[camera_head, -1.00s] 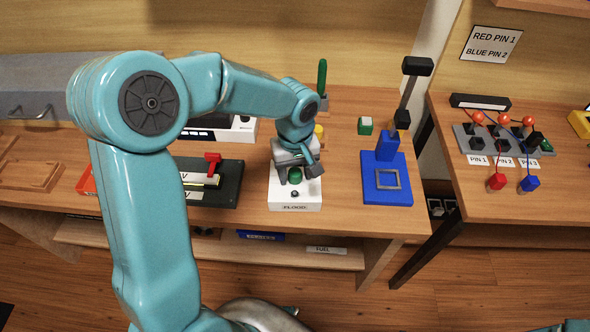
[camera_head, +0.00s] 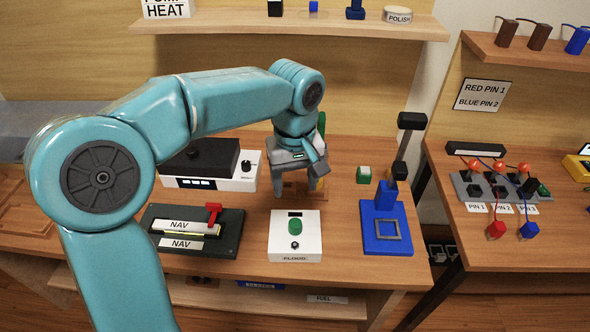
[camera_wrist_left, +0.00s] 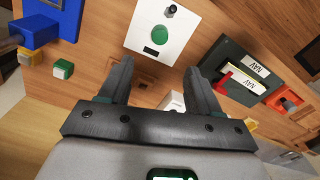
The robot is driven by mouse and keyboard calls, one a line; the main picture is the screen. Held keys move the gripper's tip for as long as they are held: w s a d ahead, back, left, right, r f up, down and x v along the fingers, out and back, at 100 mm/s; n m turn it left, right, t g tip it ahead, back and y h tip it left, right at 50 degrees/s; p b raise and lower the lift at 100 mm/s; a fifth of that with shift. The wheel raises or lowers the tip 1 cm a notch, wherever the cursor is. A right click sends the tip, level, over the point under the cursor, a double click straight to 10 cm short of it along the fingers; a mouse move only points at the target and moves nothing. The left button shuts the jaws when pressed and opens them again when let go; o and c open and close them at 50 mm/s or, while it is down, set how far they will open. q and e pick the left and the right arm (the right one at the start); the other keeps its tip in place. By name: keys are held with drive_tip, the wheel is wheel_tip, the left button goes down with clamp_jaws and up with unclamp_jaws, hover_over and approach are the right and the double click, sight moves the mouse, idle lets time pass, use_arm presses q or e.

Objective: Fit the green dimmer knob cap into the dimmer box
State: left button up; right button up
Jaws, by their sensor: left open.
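The green dimmer knob cap (camera_head: 295,227) sits on the top face of the white dimmer box (camera_head: 309,245), which bears a FLOOD label. In the left wrist view the green cap (camera_wrist_left: 159,35) shows as a round disc on the white box (camera_wrist_left: 140,31), between a small dark knob and a black slot. How deep the cap sits cannot be told. My left gripper (camera_head: 298,184) is open and empty, above and behind the box, apart from the cap. Its fingers (camera_wrist_left: 158,82) are spread wide in the left wrist view. My right gripper is not in view.
A blue lever base (camera_head: 383,236) stands right of the box, and a NAV panel with a red lever (camera_head: 213,211) stands left. A green-and-white block (camera_head: 363,174) lies behind right. A green upright handle (camera_head: 321,124) is close behind my left gripper.

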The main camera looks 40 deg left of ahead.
use_arm(q)
wheel_tip(320, 180, up, 2)
drive_tip(key=shift+r, duration=0.15)
idle(0.6)
